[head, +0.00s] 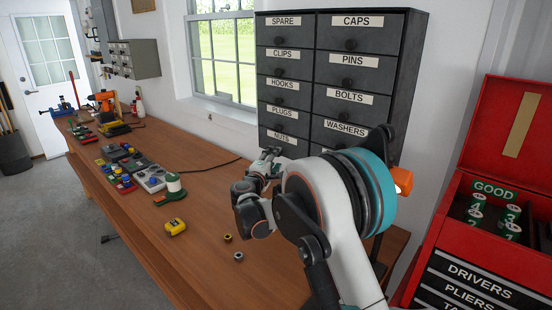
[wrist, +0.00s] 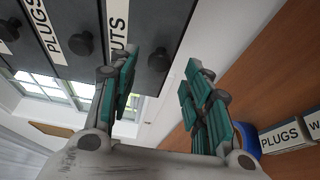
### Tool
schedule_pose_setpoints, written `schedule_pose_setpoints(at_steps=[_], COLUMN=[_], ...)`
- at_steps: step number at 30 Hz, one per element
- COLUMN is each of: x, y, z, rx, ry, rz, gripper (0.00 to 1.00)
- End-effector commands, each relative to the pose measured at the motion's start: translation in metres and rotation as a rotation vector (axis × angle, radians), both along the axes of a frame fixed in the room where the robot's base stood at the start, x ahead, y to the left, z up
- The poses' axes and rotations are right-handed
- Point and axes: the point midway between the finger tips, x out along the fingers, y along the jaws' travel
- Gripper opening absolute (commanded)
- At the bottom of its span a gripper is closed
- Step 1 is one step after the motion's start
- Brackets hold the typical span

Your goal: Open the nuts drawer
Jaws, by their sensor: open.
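The dark grey drawer cabinet (head: 308,52) stands at the back of the bench, with two columns of labelled drawers. The nuts drawer (head: 281,137) is the lowest visible in the left column and looks shut; my gripper hides its lower part and knob in the head view. In the wrist view its label (wrist: 119,35) is partly covered by a finger, and its round dark knob (wrist: 160,58) shows between the fingertips. My gripper (head: 268,156) is open and empty in front of this drawer; its teal-padded fingers (wrist: 162,72) are apart. I cannot tell whether they reach around the knob.
The plugs drawer (head: 284,114) is just above. The wooden bench (head: 205,218) carries a yellow tape measure (head: 175,227), two small nuts (head: 238,257) and several tools toward the far left. A red tool chest (head: 490,200) stands at the right. The bench front middle is mostly clear.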

Motion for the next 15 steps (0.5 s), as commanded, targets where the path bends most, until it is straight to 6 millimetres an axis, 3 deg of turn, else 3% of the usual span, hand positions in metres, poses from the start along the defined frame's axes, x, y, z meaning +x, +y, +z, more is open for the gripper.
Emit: schedule_pose_setpoints(at_steps=[6, 15], x=[0.026, 0.033], y=[-0.008, -0.009], z=[-0.001, 0.000], rx=[0.000, 0.000], ry=[0.000, 0.000], rz=[-0.001, 0.001], gripper=[0.45, 0.45])
